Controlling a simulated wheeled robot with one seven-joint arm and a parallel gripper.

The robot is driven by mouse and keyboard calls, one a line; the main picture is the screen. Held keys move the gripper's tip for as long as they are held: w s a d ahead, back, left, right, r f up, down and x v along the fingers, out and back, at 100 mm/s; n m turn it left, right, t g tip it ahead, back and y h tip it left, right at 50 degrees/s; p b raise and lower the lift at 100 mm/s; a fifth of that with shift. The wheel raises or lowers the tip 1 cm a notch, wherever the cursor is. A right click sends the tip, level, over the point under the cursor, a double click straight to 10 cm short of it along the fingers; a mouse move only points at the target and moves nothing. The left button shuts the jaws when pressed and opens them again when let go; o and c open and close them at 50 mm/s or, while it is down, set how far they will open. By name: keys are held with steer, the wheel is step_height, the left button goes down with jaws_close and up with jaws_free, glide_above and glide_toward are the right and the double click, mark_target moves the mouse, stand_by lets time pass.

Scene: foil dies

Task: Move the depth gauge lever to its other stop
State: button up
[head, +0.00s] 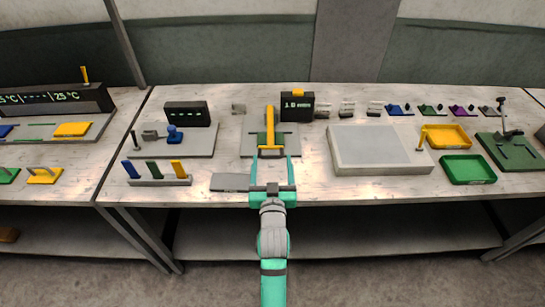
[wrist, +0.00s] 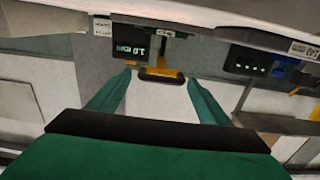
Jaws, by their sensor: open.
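A yellow T-shaped lever (head: 270,128) stands on a grey and green plate at the middle of the bench. A dark box with a lit readout that looks like 1.0 (head: 298,107) is just behind it to the right, with a small orange piece (head: 298,92) on top. I cannot tell for sure which is the depth gauge lever. My gripper (head: 273,160) is open and empty, at the near end of the yellow lever. In the wrist view the lever's dark-topped end (wrist: 160,74) appears between my fingertips (wrist: 158,79); contact cannot be told.
A grey slab (head: 375,165) lies to the right, with a yellow tray (head: 449,135) and a green tray (head: 468,169) beyond. A rack of coloured handles (head: 157,181) is at left. A flat grey plate (head: 230,182) lies left of my gripper.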

steer(key=shift+w, duration=1.4)
